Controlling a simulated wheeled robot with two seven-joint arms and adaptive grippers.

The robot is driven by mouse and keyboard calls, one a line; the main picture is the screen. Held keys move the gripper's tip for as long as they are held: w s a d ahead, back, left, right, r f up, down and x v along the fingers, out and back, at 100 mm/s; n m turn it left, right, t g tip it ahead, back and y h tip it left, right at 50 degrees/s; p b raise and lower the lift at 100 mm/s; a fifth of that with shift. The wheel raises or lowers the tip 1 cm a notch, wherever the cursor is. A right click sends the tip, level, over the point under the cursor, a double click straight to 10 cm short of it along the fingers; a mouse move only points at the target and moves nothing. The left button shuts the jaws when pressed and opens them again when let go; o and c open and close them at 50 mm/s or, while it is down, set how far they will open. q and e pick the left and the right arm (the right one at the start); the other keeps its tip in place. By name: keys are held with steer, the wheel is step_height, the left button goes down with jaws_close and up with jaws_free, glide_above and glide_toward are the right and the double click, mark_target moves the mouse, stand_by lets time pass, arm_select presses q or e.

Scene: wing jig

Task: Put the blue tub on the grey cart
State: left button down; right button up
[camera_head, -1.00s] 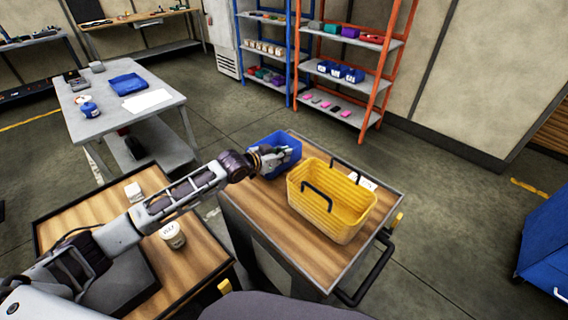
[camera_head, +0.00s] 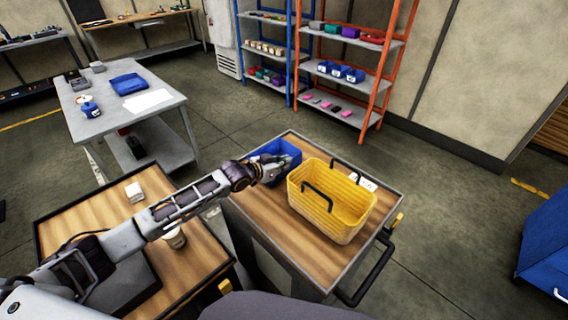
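The blue tub (camera_head: 287,148) is at the far left corner of the cart with the wooden top and grey rim (camera_head: 270,237). My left gripper (camera_head: 277,170) is at the tub's near side, covering part of it. The fingers are small and partly merged with the tub, so I cannot tell whether they are closed on its wall. Whether the tub's underside touches the cart top is hidden. My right gripper is not in view.
A yellow basket (camera_head: 330,213) with dark handles stands on the cart, close to the gripper. White items (camera_head: 362,181) lie behind it. A wooden-topped table (camera_head: 195,262) with a white jar (camera_head: 174,238) is at the near left. The cart's front left top is clear.

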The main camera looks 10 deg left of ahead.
arm_select(q)
steer(key=c, duration=1.6)
jaws_free()
steer(key=shift+f, duration=0.1)
steer(key=shift+c, duration=0.2)
steer(key=v, duration=1.2)
